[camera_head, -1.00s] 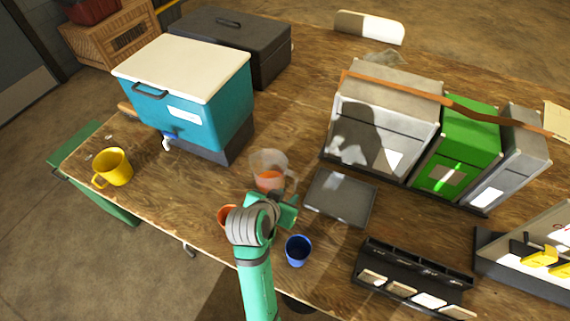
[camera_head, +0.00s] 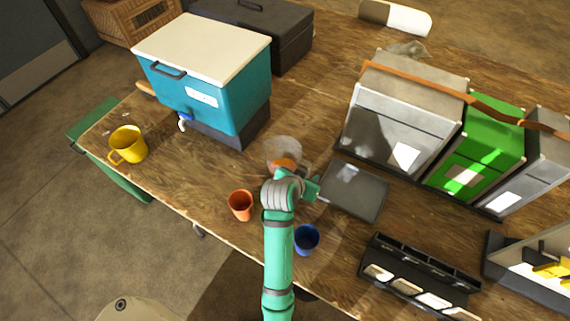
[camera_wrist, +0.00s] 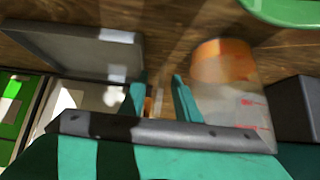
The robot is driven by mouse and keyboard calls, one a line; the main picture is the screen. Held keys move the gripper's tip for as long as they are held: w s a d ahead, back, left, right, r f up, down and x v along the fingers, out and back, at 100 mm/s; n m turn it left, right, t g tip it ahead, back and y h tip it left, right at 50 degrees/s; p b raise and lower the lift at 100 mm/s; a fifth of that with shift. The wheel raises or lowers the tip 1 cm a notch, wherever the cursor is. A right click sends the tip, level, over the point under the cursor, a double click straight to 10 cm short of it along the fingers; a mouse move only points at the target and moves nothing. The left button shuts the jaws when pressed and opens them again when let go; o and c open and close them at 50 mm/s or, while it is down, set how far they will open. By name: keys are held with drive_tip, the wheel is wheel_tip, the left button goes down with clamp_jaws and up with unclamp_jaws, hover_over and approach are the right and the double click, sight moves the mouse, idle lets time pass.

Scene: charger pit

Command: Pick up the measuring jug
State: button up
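The measuring jug (camera_head: 282,150) is a clear, see-through vessel with an orange bottom part, standing on the wooden table beyond my gripper. In the wrist view the jug (camera_wrist: 226,88) appears upside down, with red marks on its side, just right of the right finger. My gripper (camera_wrist: 160,98) has its two teal fingers apart, beside the jug. A small pale and brown patch shows between the fingers; I cannot tell whether it is the jug's handle. In the head view my gripper (camera_head: 312,187) and wrist partly hide the jug's lower part.
An orange cup (camera_head: 240,205) and a blue cup (camera_head: 306,240) stand close to my arm. A dark grey tray (camera_head: 353,191) lies right of the jug. A teal cooler (camera_head: 205,90) stands behind left, a yellow mug (camera_head: 128,145) left. Grey and green bins (camera_head: 475,160) stand right.

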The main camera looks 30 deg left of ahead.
drive_tip(key=shift+w+a+f, duration=0.1)
drive_tip(key=shift+w+f, duration=0.15)
drive_tip(key=shift+w, duration=0.15)
drive_tip(key=shift+c, duration=0.3)
drive_tip(key=shift+s+a, duration=0.15)
drive_tip(key=shift+a, duration=0.05)
clamp_jaws()
drive_tip(key=shift+d, duration=0.45)
drive_tip(key=shift+a+f, duration=0.1)
drive_tip(key=shift+a, duration=0.25)
drive_tip(key=shift+d, duration=0.15)
